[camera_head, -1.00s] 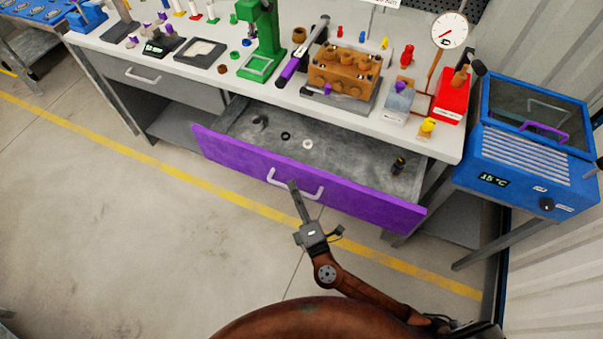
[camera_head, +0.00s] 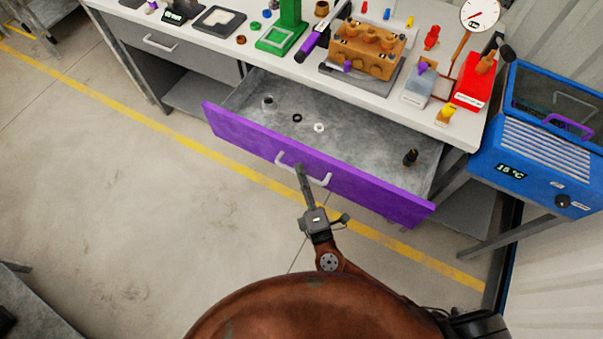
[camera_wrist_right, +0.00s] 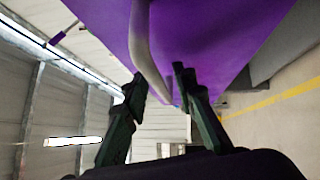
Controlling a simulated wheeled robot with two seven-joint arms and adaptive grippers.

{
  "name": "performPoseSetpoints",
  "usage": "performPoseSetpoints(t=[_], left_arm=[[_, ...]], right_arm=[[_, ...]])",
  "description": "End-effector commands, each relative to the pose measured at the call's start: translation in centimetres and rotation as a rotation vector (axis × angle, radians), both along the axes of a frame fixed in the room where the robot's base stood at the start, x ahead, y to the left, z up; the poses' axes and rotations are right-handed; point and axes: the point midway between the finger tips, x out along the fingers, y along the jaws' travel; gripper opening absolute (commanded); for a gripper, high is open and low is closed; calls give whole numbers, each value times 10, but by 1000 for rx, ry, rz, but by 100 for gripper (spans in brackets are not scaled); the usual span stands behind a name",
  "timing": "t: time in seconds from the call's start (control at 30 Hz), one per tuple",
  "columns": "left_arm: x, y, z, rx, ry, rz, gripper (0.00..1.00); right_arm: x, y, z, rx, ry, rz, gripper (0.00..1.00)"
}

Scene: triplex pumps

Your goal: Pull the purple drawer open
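The purple drawer (camera_head: 330,172) stands well out from under the bench, its grey inside showing from above. Its white bar handle (camera_head: 287,165) is on the middle of the front. My right gripper (camera_head: 300,170) is at this handle, its fingers reaching up from the front. In the right wrist view, the handle (camera_wrist_right: 142,45) runs between the two dark fingers (camera_wrist_right: 158,82), which are partly closed around it. The purple front fills the top of that view. The exact finger contact is hard to see. My left gripper is not in view.
Inside the drawer lie a black ring (camera_head: 297,118), a white ring (camera_head: 319,127) and a dark fitting (camera_head: 410,157). The bench (camera_head: 300,72) carries a brown pump (camera_head: 367,50) and other parts. A blue oven (camera_head: 530,150) stands at the right. The floor before the drawer is clear.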

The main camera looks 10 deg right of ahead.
Motion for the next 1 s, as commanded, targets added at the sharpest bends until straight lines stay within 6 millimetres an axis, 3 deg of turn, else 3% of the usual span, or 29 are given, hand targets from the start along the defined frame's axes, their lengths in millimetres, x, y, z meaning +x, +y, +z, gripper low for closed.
performPoseSetpoints(t=[0.17,0.37,0.8,1.0], left_arm=[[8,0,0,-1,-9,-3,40],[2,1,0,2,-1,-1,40],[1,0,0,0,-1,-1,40],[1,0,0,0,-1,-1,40]], right_arm=[[0,0,1,0,-1,0,26],[-7,-1,-1,-1,1,0,26],[-89,-13,-13,-2,3,0,26],[-112,-16,-16,-1,0,1,26]])
